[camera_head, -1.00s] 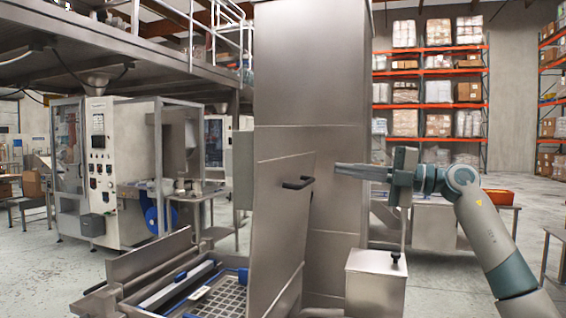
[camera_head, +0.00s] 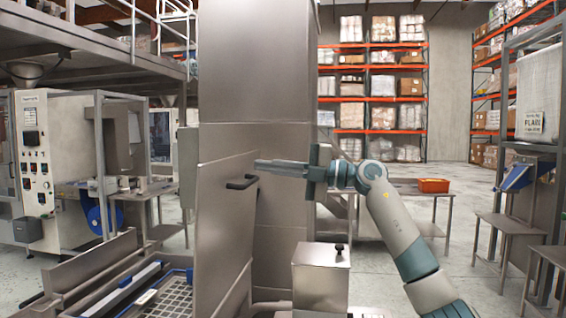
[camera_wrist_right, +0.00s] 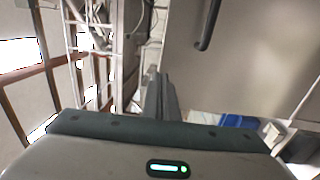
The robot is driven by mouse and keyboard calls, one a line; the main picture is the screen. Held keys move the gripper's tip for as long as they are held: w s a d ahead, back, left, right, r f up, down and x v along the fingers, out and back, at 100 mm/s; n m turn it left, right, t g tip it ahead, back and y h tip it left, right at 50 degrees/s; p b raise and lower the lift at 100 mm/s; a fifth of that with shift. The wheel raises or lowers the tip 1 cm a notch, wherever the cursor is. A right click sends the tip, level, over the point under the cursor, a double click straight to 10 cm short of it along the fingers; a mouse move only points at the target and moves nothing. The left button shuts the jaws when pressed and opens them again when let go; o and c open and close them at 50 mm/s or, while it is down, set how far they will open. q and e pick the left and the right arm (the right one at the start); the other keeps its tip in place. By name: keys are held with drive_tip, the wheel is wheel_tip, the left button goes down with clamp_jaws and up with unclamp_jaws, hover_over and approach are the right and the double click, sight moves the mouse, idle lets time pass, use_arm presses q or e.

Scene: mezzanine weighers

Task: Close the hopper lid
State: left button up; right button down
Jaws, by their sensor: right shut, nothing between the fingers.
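The hopper lid (camera_head: 222,215) is a grey metal panel standing steeply raised, with a black bar handle (camera_head: 240,184) near its upper right edge. The hopper (camera_head: 85,268) lies open to its left, with a grid inside. My right gripper (camera_head: 257,167) is shut and empty, its fingertips at the lid's right edge, just above and right of the handle; I cannot tell whether they touch. In the right wrist view the shut fingers (camera_wrist_right: 159,95) point past the lid (camera_wrist_right: 245,50) and its handle (camera_wrist_right: 208,25), with space between in the picture. My left gripper is not in view.
A tall metal column (camera_head: 256,75) stands behind the lid. A small steel box with a black knob (camera_head: 320,275) stands below my right forearm. A table with an orange bin (camera_head: 433,185) is behind at right.

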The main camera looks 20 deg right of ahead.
sight(221, 160)
drive_tip(key=shift+p+x, duration=1.8)
drive_tip(key=shift+x, duration=2.35)
drive_tip(key=shift+r, duration=0.1)
